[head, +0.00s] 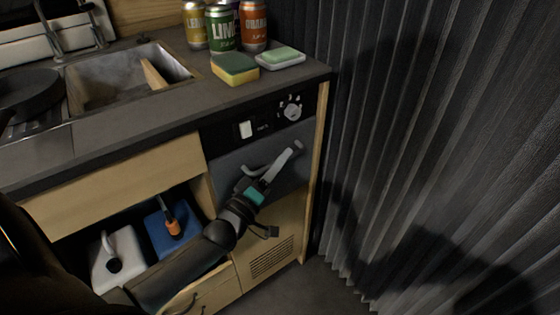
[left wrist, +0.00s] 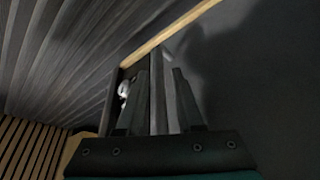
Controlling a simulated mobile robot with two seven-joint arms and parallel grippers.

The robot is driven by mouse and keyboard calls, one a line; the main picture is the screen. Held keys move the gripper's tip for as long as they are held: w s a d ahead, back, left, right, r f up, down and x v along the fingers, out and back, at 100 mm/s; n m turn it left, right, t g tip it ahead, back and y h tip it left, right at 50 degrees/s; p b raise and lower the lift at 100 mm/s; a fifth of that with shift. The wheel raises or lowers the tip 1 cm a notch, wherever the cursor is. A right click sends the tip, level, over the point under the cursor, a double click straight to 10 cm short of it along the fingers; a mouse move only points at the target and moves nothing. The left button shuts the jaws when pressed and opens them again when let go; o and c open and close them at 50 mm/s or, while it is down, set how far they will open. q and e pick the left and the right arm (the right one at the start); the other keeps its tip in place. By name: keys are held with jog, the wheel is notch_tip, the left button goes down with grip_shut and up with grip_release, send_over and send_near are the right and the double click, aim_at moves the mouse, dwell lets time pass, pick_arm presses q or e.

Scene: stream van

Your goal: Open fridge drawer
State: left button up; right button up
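The fridge drawer (head: 228,165) has a dark grey front below a black control panel, on the right of the kitchen unit, and looks shut. Its pale bar handle (head: 296,147) runs across the front. My left gripper (head: 268,172) is at the handle. In the left wrist view, the handle (left wrist: 158,95) lies between my two spread fingers, with narrow gaps that make contact hard to judge. The drawer front (left wrist: 240,80) fills the right of that view. My right gripper is not in view.
An open drawer left of the fridge holds a white jug (head: 118,258) and a blue container (head: 160,232). My left forearm passes over it. Cans (head: 225,30), a sponge (head: 235,68) and a soap dish (head: 281,60) stand on the counter. A grey curtain (head: 430,150) hangs at right.

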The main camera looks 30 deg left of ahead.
pick_arm(q)
grip_shut()
dwell(1.1)
